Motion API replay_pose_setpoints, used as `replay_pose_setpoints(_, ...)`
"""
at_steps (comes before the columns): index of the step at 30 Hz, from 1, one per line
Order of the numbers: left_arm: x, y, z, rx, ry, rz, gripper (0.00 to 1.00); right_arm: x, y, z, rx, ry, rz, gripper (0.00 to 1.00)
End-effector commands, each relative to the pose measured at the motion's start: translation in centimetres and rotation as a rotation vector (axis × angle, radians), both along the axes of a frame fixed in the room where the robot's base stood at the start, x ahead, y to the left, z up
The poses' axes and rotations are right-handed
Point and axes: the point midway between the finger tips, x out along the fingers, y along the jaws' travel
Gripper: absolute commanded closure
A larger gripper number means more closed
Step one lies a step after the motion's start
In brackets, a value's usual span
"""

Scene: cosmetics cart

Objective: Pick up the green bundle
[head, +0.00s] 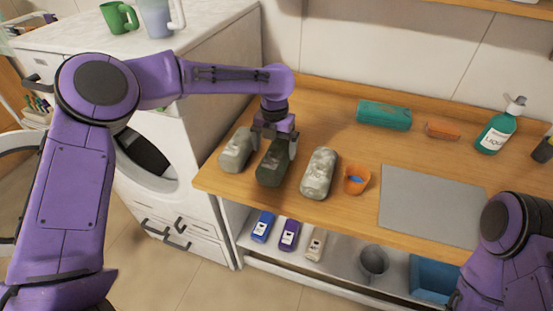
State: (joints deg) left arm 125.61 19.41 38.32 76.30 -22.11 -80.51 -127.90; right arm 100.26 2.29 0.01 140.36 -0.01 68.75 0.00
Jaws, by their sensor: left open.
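A dark green bundle (271,168) lies on the wooden counter, the middle one of three similar rolled bundles. My left gripper (275,143) reaches down from above at the bundle's far end. Its jaws are open, with fingers at either side of the bundle's upper part. Whether they touch it cannot be told. A grey-green bundle (236,151) lies close on the left and a pale grey bundle (319,174) lies on the right. My right arm shows at the lower right, but its gripper is out of view.
An orange cup (350,186) stands right of the bundles, beside a grey mat (432,203). A teal roll (384,115), an orange block (442,129) and a soap bottle (495,133) are at the back. A washing machine (185,165) stands left. The counter behind the cup is clear.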

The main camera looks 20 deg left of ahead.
Motion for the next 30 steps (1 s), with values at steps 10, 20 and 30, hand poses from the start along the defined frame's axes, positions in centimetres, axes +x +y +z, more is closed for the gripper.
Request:
replay_pose_setpoints(10,-0.6,-0.6,-4.4,0.0,-0.001,-0.004,0.0,0.0,0.0,1.5,0.0,0.0,0.0,0.57)
replay_pose_setpoints(20,-0.6,-0.7,-4.4,0.0,-0.001,-0.005,0.56,0.0,0.0,1.4,0.0,0.0,0.0,0.57)
replay_pose_setpoints(30,-0.5,-0.7,-3.8,0.001,-0.002,-0.005,0.56,0.0,0.0,1.3,0.0,0.0,0.0,0.57)
